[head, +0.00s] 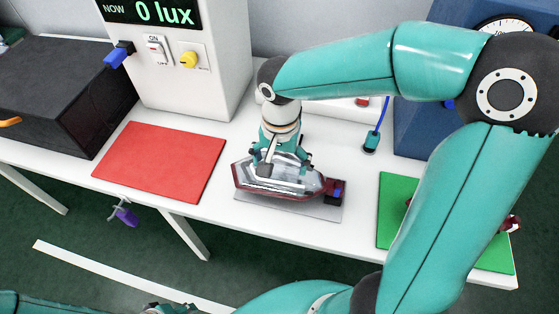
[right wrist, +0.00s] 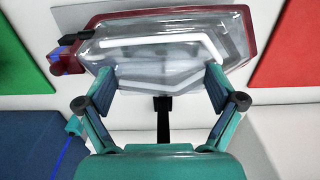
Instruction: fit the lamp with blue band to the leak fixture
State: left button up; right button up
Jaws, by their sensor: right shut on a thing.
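The lamp (head: 262,187) has a clear lens, a dark red rim and a dark end block with a blue band (head: 337,193). It lies over a grey plate (head: 312,211) near the table's front edge; I cannot tell whether it is seated. The lamp also shows in the right wrist view (right wrist: 165,68), blue end at left. My right gripper (head: 285,163) is above the lamp, its fingers (right wrist: 158,85) shut on the lens sides. A blue box with a dial (head: 415,125) stands behind. My left gripper (head: 172,309) barely shows at the bottom edge.
A red mat (head: 160,162) lies left, a green mat (head: 392,190) right, with dark red parts mostly hidden by my arm. A blue hose with a teal plug (head: 370,142) stands behind the lamp. A white lux meter cabinet (head: 190,90) and a black box (head: 70,100) stand at left.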

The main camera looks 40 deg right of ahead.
jog(key=shift+f+b, duration=0.4)
jog(key=shift+f, duration=0.15)
jog(key=o, duration=1.5)
jog(key=shift+r, duration=0.15)
jog(key=shift+c, duration=0.2)
notch_tip(320, 180, up, 12)
